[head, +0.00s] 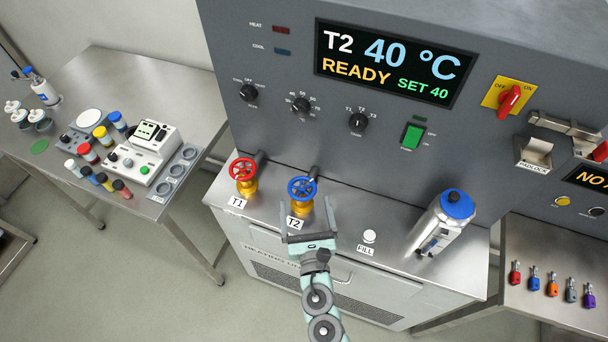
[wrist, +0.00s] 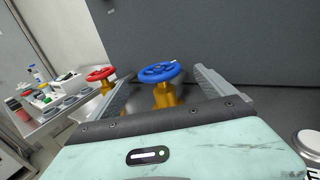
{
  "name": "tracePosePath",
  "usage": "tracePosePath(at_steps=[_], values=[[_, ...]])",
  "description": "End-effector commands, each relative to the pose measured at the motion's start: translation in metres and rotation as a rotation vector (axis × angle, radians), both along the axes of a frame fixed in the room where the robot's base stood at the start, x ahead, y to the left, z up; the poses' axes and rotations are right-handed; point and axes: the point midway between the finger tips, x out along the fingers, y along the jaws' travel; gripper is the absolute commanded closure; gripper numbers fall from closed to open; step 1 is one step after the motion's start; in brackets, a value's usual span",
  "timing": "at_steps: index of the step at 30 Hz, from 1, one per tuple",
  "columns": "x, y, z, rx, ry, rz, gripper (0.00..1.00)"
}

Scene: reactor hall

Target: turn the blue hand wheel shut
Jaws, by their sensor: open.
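The blue hand wheel (head: 302,188) sits on a yellow valve body behind the T2 label (head: 296,222) on the metal bench top. In the wrist view the blue wheel (wrist: 160,72) shows between my two fingers, a little beyond their tips or level with them; the exact depth is hard to tell. My gripper (head: 306,216) is open, with one finger on each side of the valve and nothing clamped. It also shows in the wrist view (wrist: 162,82). The wheel's open or shut position cannot be read.
A red hand wheel (head: 242,169) labelled T1 stands close on the left. The control panel (head: 270,128) rises behind the valves. A white FILL cap (head: 369,236) and a silver canister with a blue lid (head: 440,222) stand to the right. The display reads T2, 40 °C, READY.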

Motion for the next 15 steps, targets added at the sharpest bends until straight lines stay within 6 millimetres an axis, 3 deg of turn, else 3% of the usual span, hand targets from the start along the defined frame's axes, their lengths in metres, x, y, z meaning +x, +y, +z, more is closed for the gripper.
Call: tracePosePath(at_steps=[6, 15], values=[[0.037, 0.006, 0.003, 0.001, -0.004, 0.001, 0.06], [0.074, 0.010, 0.001, 0.002, -0.002, 0.000, 0.06]])
